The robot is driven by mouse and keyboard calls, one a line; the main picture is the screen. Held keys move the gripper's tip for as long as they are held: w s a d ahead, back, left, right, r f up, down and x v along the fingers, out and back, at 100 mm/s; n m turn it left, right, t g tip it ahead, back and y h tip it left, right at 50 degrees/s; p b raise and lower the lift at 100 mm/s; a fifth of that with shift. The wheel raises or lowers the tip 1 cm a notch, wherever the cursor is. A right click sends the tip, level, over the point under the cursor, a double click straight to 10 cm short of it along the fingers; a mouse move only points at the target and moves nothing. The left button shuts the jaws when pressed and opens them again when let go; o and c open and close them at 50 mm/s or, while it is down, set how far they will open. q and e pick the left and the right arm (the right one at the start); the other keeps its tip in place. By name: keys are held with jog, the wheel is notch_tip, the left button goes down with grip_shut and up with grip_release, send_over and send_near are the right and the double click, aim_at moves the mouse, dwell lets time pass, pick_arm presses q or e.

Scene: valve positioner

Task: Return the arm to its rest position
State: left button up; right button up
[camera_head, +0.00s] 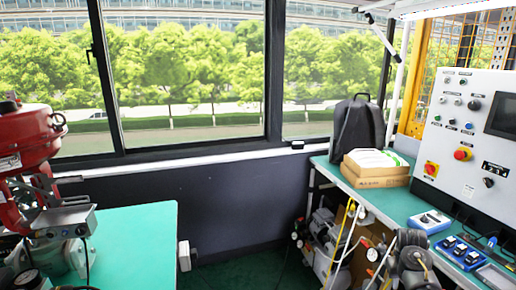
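My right gripper (418,268) shows low at the right in the head view, as a dark grey shape in front of the right bench's edge. It is small and cluttered there, and I cannot tell whether its fingers are open or shut. I see nothing clearly held in it. It is apart from the red valve actuator (25,140) at the far left. A grey box-shaped device (65,224) sits at the actuator's lower part, over the left green table (140,245). I cannot make out my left gripper.
The right bench (398,205) carries a black backpack (357,127), a cardboard box (375,178), a control panel (465,135) and blue instruments (430,221). Equipment and hoses (335,250) crowd beneath it. Dark floor (265,270) lies between the tables.

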jog(key=s+a+f+n+t, duration=0.1)
jog(key=s+a+f, duration=0.4)
jog(key=s, duration=0.3)
jog(key=s+a+f+n, duration=0.2)
jog(key=s+a+f, duration=0.35)
jog(key=s, duration=0.25)
jog(key=s+a+r+t+y, duration=0.15)
jog(key=s+a, duration=0.25)
jog(key=s, duration=0.4)
jog(key=s+a+r+n, duration=0.1)
jog(key=s+a+r, duration=0.25)
jog(key=s, duration=0.35)
jog(key=s+a+r+t+y, duration=0.1)
jog(key=s+a, duration=0.4)
jog(key=s, duration=0.3)
notch_tip(320, 180, down, 24)
jog(key=g, duration=0.2)
jog(key=s+d+f+p, duration=0.1)
jog(key=s+d+f, duration=0.3)
jog(key=s+f, duration=1.2)
jog(key=shift+s+d+n+g+h, duration=0.15)
jog(key=shift+s+n+g+h, duration=0.2)
jog(key=shift+s+g, duration=0.1)
